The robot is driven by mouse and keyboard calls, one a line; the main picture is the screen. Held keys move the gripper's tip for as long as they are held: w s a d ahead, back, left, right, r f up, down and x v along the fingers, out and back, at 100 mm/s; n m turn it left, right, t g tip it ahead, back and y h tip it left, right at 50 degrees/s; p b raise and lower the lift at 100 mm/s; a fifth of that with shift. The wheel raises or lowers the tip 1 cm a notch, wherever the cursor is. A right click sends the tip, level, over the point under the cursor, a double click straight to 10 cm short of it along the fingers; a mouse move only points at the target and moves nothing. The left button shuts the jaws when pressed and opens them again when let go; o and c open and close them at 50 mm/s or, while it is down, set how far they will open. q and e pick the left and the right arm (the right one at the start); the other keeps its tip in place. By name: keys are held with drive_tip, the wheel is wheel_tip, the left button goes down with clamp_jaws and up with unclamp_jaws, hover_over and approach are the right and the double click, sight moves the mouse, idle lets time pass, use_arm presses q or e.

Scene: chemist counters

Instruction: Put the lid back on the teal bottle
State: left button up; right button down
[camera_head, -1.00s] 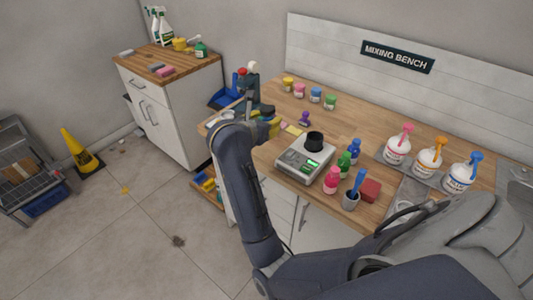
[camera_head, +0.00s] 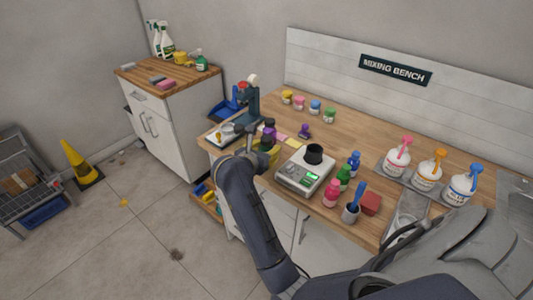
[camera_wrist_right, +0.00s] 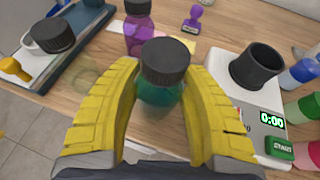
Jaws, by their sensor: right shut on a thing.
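The black lid (camera_wrist_right: 165,57) is between the yellow fingers of my right gripper (camera_wrist_right: 162,72), which is shut on it. The teal bottle (camera_wrist_right: 160,93) shows directly below the lid, also between the fingers. The lid looks upright and in line with the bottle; whether it is fully seated cannot be told. In the head view my right gripper (camera_head: 262,153) is at the bench's left front part, and the teal bottle is hidden there. My left gripper is not in view.
A purple bottle with a black cap (camera_wrist_right: 139,38) stands just behind. The scale (camera_head: 304,172) with a black cup (camera_head: 314,154) is to the right. A tray (camera_wrist_right: 72,55) with a dark-topped white object is at the left.

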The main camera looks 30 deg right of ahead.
drive_tip(key=shift+f, duration=0.8)
drive_tip(key=c, duration=0.7)
unclamp_jaws()
drive_tip(key=shift+f, duration=0.1)
drive_tip(key=shift+c, duration=0.2)
drive_tip(key=shift+a+r, duration=0.15)
drive_tip(key=shift+r, duration=0.05)
drive_tip(key=shift+v, duration=1.9)
drive_tip(key=shift+s, duration=0.1)
